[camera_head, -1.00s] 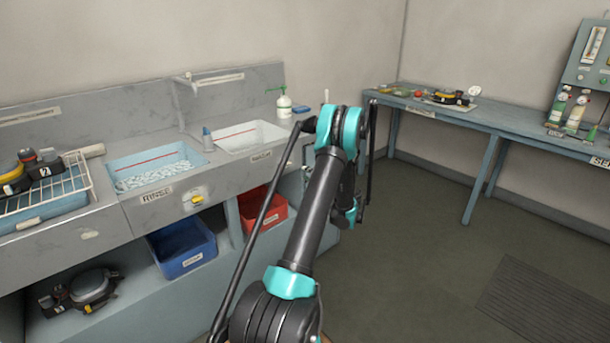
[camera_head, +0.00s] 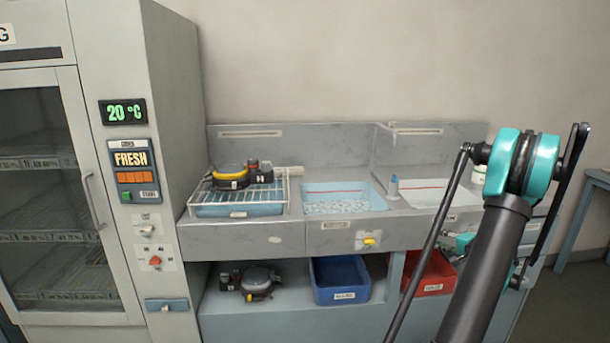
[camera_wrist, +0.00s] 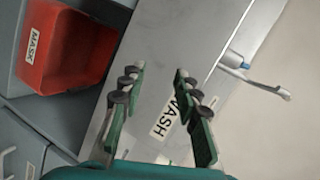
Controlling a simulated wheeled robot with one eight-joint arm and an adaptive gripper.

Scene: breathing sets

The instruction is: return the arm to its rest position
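My arm (camera_head: 490,255), black with teal joints, stands on the right side of the head view, bent at a teal elbow. My gripper (camera_wrist: 160,70) is open in the wrist view, its two green-padded fingers apart with nothing between them. It is over the front of the wash sink, whose WASH label (camera_wrist: 165,118) shows between the fingers. In the head view the gripper is partly hidden behind my arm.
The sink counter (camera_head: 290,238) holds a rinse basin (camera_head: 345,190) and a wire rack (camera_head: 240,208) with a breathing set. A blue bin (camera_head: 340,280) and a red bin (camera_head: 430,275) sit below. A drying cabinet (camera_head: 165,130) stands left.

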